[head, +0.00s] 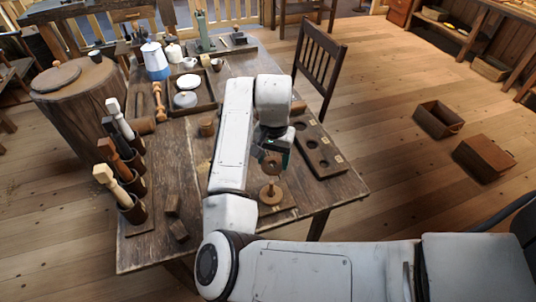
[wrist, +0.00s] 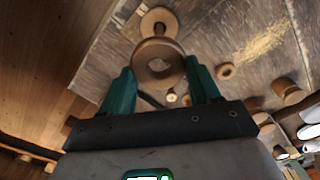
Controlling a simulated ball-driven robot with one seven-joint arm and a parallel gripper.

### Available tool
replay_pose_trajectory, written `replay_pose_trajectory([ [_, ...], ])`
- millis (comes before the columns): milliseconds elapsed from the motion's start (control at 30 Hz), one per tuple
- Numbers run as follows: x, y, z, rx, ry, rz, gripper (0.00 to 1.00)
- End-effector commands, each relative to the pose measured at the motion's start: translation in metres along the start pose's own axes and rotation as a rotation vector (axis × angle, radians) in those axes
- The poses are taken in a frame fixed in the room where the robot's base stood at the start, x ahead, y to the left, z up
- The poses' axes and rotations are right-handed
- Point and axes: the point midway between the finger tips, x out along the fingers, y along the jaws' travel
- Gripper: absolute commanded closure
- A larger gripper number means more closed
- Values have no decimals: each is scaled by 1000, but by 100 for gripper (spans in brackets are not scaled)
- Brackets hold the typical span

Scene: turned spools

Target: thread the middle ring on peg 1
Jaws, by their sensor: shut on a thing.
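My gripper (head: 272,157) is shut on a brown wooden ring (head: 273,166). A turned wooden peg on a round base (head: 271,192) stands on the table just below the ring in the head view. In the wrist view, the round base (wrist: 158,20) shows beyond the ring, and its post partly overlaps the ring's edge. I cannot tell whether the ring touches the post tip. No number on the peg is readable.
A dark board with round holes (head: 324,165) lies right of my gripper. Mallets in dark cups (head: 134,212) stand along the table's left side. A tray with white dishes (head: 205,104) and a blue-white pot (head: 155,64) are farther back.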

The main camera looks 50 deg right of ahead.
Motion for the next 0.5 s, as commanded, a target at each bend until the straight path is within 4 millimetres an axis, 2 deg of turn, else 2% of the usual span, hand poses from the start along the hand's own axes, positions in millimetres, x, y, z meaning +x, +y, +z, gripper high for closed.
replay_pose_trajectory([
  [500,42,-1,1,-5,-1,-1,67],
])
